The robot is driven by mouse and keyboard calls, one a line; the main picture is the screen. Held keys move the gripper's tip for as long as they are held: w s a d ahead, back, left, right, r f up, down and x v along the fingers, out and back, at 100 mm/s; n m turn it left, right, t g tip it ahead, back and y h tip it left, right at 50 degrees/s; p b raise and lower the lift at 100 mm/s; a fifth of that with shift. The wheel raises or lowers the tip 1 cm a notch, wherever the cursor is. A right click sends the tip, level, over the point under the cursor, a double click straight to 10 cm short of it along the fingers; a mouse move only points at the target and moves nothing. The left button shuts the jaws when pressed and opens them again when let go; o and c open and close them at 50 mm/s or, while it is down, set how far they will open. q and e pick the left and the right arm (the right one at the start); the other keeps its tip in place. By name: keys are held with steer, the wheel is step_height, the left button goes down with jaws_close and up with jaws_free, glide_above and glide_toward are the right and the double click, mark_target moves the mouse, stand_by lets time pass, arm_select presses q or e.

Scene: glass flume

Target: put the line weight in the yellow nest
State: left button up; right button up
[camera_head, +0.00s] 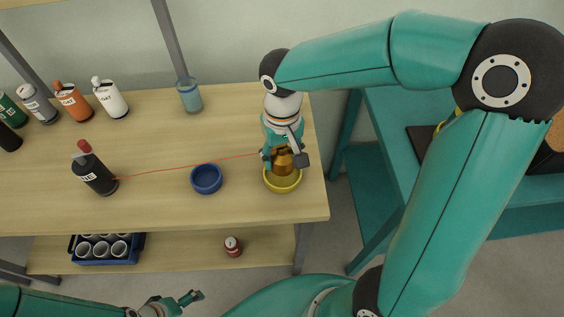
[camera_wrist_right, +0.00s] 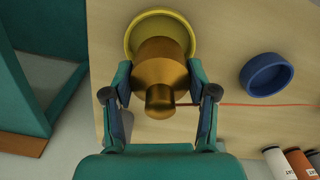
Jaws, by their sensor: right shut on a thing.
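The line weight (camera_head: 283,161) is a brass-coloured stepped cylinder. My right gripper (camera_head: 285,159) is shut on it. In the right wrist view the line weight (camera_wrist_right: 160,78) sits between the two fingers of the right gripper (camera_wrist_right: 160,92). The yellow nest (camera_head: 283,184) is a round yellow dish on the bench, and its rim (camera_wrist_right: 137,28) shows behind the weight in the wrist view. The weight overlaps the nest in both views; I cannot tell whether it touches the nest floor. My left gripper (camera_head: 187,299) is at the bottom of the head view, away from the bench top, with its fingers apart.
A blue dish (camera_head: 206,179) stands left of the yellow nest. A thin red line (camera_head: 190,166) runs from the dark bottle (camera_head: 94,171) to the weight. Several bottles and a glass jar (camera_head: 189,96) stand along the back. The bench's right edge is close to the nest.

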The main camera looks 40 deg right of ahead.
mark_target(282, 164)
step_height(282, 164, down, 3)
steer(key=shift+f, duration=0.2)
steer(key=shift+f, duration=0.1)
steer(key=o, duration=1.5)
steer(key=shift+o, duration=0.2)
